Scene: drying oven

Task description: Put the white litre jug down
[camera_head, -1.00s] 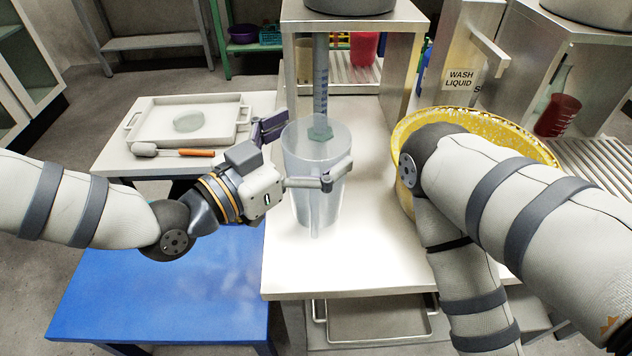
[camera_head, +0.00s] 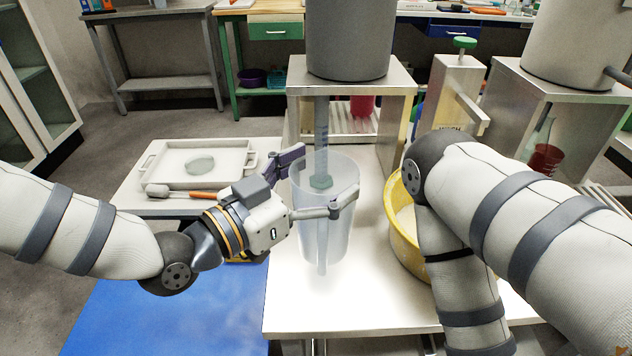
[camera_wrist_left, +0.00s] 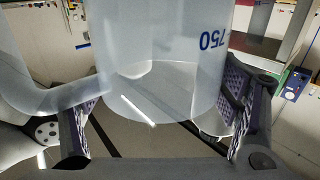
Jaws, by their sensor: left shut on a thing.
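The white litre jug (camera_head: 327,225) is translucent and stands upright over the pale steel-edged table, in the middle of the head view. My left gripper (camera_head: 322,178) reaches in from the left, one finger behind the jug and one across its front, shut on it. In the left wrist view the jug (camera_wrist_left: 165,60) fills the space between the fingers, with a blue 750 mark and its handle at the left. I cannot tell whether its base touches the table. My right gripper is out of view; only my right arm shows.
A steel stand (camera_head: 400,85) carrying a grey pot is right behind the jug. A yellow basin (camera_head: 400,235) is to its right, partly behind my right arm. A white tray (camera_head: 150,180) and an orange-handled tool lie left. The table front (camera_head: 340,310) is clear.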

